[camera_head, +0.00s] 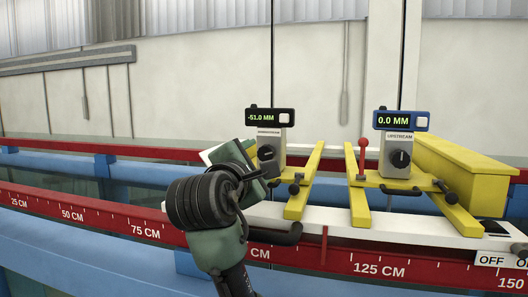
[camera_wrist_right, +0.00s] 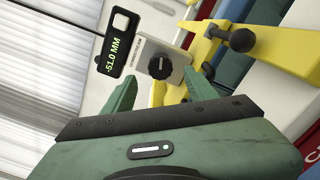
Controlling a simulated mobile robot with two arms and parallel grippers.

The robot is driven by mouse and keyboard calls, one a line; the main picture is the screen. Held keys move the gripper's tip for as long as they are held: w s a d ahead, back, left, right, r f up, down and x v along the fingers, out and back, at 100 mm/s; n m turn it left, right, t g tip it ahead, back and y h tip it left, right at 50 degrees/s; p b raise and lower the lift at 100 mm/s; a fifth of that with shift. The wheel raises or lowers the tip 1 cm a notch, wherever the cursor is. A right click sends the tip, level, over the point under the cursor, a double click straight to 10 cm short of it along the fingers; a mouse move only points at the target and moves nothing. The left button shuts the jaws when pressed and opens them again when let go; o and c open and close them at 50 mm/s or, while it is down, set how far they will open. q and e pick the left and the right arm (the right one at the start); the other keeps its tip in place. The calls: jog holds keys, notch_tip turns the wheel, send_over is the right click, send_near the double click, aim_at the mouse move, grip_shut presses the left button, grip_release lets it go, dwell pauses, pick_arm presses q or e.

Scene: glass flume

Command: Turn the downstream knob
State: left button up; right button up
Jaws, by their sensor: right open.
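The downstream gauge (camera_head: 269,128) stands on a yellow carriage, with a display reading -51.0 MM. Its round black knob (camera_head: 266,153) is on the front face, partly close behind my right gripper (camera_head: 250,165) in the head view. In the right wrist view the knob (camera_wrist_right: 160,67) shows whole, with a light pointer mark. My right gripper (camera_wrist_right: 161,78) is open, its two green fingers spread to either side of the knob in the picture. A gap seems to remain between the fingertips and the knob; contact cannot be made out. My left gripper is not in view.
The upstream gauge (camera_head: 397,145), reading 0.0 MM, stands to the right on its own yellow carriage. A red-tipped lever (camera_head: 363,160) and black clamp knobs stick out nearby. The red rail with the centimetre scale (camera_head: 100,215) runs along the front.

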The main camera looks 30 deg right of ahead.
aim_at(266, 154)
jog(key=p+x, duration=0.1)
jog(key=x, duration=0.3)
jog(key=shift+d+r+p, duration=0.1)
jog(key=shift+d+p, duration=0.1)
jog(key=shift+p, duration=0.15)
jog(key=shift+w+d, duration=0.45)
jog(key=shift+w, duration=0.05)
grip_shut()
jog(key=shift+m, duration=0.8)
